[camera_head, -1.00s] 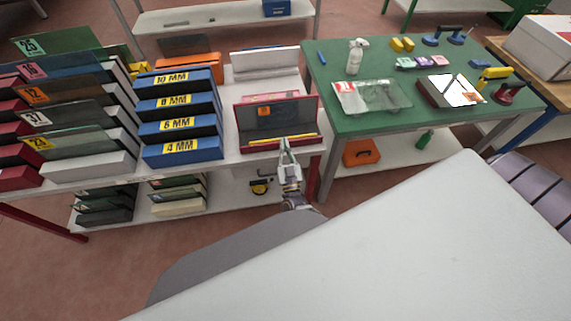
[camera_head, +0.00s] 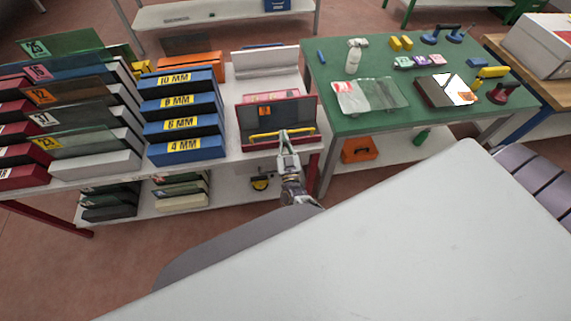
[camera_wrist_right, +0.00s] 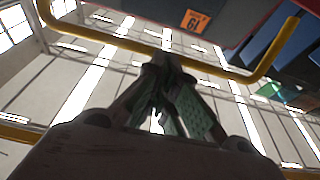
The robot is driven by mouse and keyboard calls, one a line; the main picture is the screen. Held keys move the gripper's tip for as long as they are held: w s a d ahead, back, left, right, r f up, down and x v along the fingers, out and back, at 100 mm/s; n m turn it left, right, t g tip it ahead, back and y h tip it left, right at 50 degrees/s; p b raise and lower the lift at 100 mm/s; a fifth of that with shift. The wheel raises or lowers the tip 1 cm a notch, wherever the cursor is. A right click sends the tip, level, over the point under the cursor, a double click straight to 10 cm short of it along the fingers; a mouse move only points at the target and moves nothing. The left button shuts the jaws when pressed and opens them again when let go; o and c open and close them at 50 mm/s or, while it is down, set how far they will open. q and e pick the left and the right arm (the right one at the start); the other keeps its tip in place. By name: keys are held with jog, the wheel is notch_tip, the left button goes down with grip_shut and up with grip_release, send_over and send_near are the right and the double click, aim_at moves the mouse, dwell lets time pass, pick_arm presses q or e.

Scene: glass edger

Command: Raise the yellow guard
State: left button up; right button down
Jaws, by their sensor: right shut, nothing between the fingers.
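The yellow guard (camera_head: 265,136) is a bent bar across the front of the red-framed edger (camera_head: 242,122), in front of its dark glass panel. My right gripper (camera_head: 284,134) is at the middle to right part of the guard, shut with nothing between the fingers. In the right wrist view the guard (camera_wrist_right: 112,40) runs across just beyond the closed fingertips (camera_wrist_right: 163,62), partly behind them. I cannot tell whether they touch. An orange label (camera_wrist_right: 195,21) shows on the panel above. My left gripper is not in view.
Blue racks marked in MM (camera_head: 186,149) stand left of the edger on the white bench. Glass sheets stand in slots farther left. A green table (camera_head: 440,117) with a spray bottle (camera_head: 355,55) and tools is at right. My pale body covers the lower right.

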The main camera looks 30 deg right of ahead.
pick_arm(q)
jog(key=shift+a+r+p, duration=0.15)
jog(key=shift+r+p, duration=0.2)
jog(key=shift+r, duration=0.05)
pick_arm(e)
jog(key=shift+r+x, duration=0.2)
jog(key=shift+x, duration=0.9)
jog(key=shift+r+x, duration=0.15)
jog(key=shift+x, duration=0.95)
jog(key=shift+s, duration=0.1)
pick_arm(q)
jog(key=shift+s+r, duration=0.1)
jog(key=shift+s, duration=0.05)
pick_arm(e)
jog(key=shift+s, duration=0.1)
